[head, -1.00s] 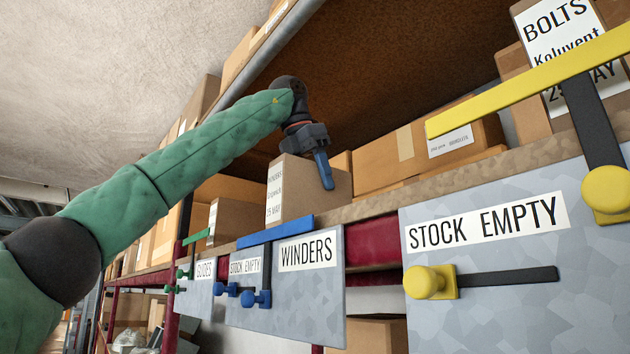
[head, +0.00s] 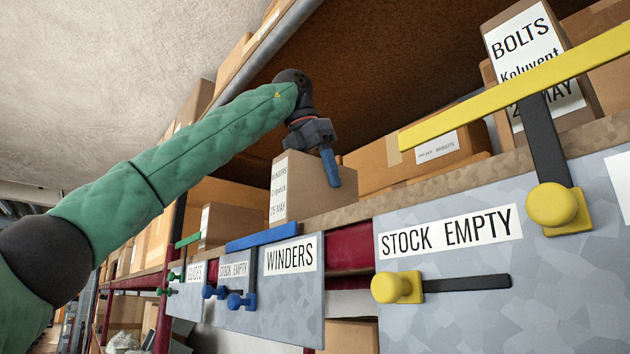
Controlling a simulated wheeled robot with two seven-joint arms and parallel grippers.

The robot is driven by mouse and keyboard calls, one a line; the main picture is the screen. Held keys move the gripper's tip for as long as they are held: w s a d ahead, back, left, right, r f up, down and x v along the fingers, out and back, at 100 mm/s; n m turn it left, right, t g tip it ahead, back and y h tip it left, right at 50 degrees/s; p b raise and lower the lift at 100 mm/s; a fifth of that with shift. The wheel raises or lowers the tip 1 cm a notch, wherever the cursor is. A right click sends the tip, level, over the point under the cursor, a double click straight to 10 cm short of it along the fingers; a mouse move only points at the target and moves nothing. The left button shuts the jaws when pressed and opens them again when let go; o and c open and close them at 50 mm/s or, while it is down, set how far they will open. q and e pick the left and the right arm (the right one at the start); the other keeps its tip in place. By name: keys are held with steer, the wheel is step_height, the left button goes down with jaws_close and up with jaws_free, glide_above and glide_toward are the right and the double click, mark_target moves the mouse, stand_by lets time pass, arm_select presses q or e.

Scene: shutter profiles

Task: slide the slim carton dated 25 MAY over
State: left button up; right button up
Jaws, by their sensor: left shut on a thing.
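The slim carton (head: 300,196) dated 25 MAY stands upright on the shelf edge, left of centre. Its white label (head: 279,190) reads WINDERS at the top and 25 MAY at the bottom; the middle line is small. My left gripper (head: 330,166) reaches down over the carton's top right, shut on it. One blue finger shows against the carton's right-hand face; the other finger is hidden. My right gripper is not in view.
A BOLTS carton (head: 568,102) stands at right, its date partly hidden by a yellow bar (head: 500,90). A wide box (head: 400,165) lies behind. Below hang grey panels marked WINDERS (head: 290,285) and STOCK EMPTY (head: 450,270), with blue (head: 262,236) and yellow fittings.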

arm_select(q)
steer(key=shift+s+d, duration=0.15)
steer(key=shift+s, duration=0.1)
steer(key=shift+w, duration=0.1)
steer(key=o, duration=1.4)
steer(key=shift+c, duration=0.2)
